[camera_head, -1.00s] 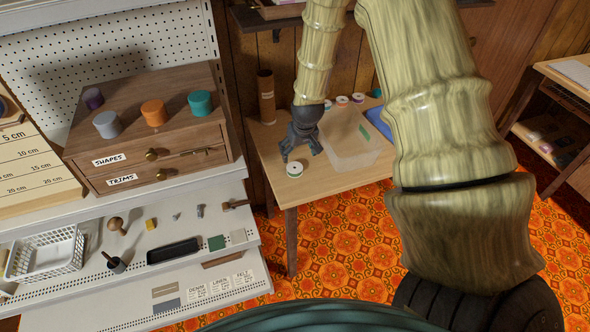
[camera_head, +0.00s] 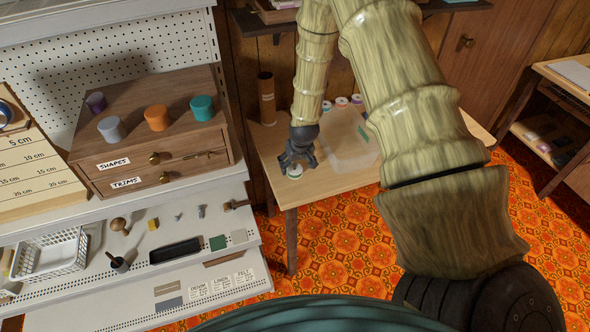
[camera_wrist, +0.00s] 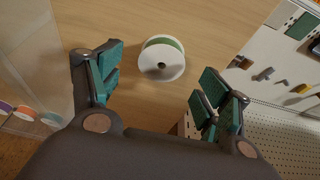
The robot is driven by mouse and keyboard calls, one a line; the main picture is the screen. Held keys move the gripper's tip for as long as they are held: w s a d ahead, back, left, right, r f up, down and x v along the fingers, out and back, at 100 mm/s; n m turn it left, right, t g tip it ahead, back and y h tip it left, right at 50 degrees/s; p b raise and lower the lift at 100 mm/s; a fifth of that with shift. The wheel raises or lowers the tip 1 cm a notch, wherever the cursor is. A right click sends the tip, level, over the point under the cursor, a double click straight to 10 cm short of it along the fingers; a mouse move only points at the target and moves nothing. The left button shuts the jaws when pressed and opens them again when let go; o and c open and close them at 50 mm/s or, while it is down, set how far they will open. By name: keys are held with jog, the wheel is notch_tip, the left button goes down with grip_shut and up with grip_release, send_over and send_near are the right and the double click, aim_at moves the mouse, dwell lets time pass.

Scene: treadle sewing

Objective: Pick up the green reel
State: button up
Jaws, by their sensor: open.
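The green reel (camera_wrist: 162,60) is a white-flanged spool with green thread showing at its rim. In the wrist view it stands on the wooden table, ahead of and between the two open fingers of my gripper (camera_wrist: 154,88), touching neither. In the head view my gripper (camera_head: 296,160) is low over the left part of the table, and the reel (camera_head: 295,171) shows only partly beneath it.
Several other reels (camera_head: 341,102) line the table's back. A brown cylinder (camera_head: 266,98) stands at the back left. The white shelf unit (camera_head: 240,215) is to the left.

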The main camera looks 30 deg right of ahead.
aim_at(295, 169)
jog(key=shift+p+x, duration=0.6)
jog(key=shift+x, duration=1.1)
jog(key=shift+c, duration=0.2)
jog(key=c, duration=0.8)
